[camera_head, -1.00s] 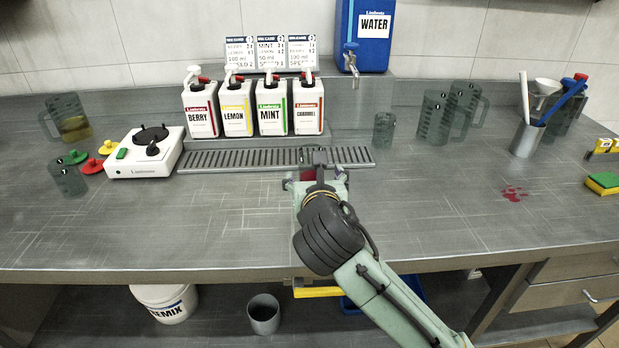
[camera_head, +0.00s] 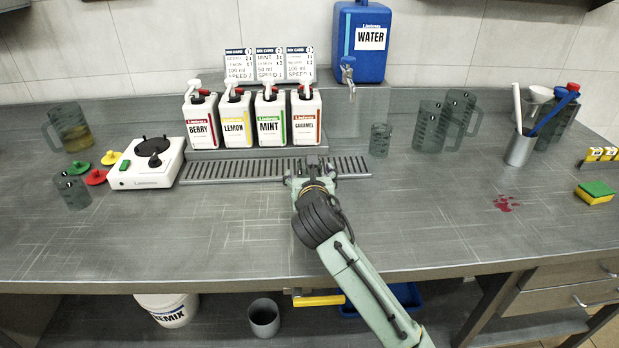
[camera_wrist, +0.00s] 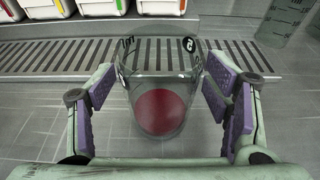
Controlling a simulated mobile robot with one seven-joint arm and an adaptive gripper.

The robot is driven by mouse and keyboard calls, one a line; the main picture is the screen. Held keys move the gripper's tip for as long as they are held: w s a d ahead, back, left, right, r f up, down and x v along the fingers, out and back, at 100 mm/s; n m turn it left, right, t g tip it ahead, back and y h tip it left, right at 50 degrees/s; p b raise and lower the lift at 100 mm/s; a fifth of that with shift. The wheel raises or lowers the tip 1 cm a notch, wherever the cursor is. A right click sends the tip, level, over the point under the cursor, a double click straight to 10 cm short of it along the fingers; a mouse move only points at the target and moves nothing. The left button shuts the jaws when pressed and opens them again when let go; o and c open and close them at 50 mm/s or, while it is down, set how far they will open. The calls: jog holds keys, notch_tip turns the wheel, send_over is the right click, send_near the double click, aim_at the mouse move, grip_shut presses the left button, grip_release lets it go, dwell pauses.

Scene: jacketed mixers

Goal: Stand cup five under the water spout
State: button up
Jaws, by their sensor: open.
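A clear cup (camera_wrist: 158,85) with red in its lower part stands between the two fingers of my gripper (camera_wrist: 170,105) in the wrist view. The fingers are open, with a gap visible on each side of the cup. In the head view my gripper (camera_head: 312,172) is at the front edge of the drip grate and hides most of this cup. The water spout (camera_head: 348,74) is on the blue water tank (camera_head: 360,58), behind and to the right of my gripper. Another small clear cup (camera_head: 380,140) stands right of the grate, below the spout's right side.
Syrup bottles (camera_head: 237,118) stand behind the grate (camera_head: 230,170). A white mixer base (camera_head: 148,163) and another cup (camera_head: 73,191) are left. Large jugs (camera_head: 430,127) and a utensil holder (camera_head: 521,148) are right. The right front counter is mostly clear, with a red stain (camera_head: 507,203).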

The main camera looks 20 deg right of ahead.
jog(key=shift+c, duration=0.2)
jog(key=c, duration=1.3)
